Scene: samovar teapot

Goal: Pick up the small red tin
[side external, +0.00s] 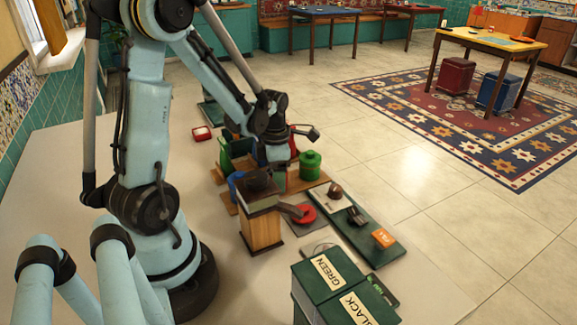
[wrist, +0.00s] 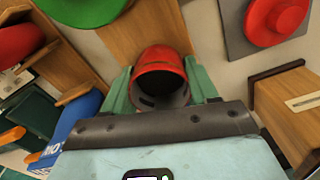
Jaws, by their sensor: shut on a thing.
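In the wrist view the small red tin (wrist: 160,62) sits between the two green fingers of my gripper (wrist: 160,88), with its dark open end facing the camera. The fingers touch it on both sides, so my gripper is shut on it. A wooden board shows behind and beneath the tin; I cannot tell whether the tin touches it. In the side view my gripper (side external: 274,152) is low over the cluttered wooden boards. There the tin cannot be made out for certain, as my gripper and the things around it cover it.
A green lidded canister (side external: 310,166) stands close to the right of my gripper. A wooden box (side external: 261,230) with a dark top stands in front, beside a red round piece (side external: 306,213) on a grey plate. Dark boxes labelled GREEN and BLACK (side external: 335,285) stand nearest the camera.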

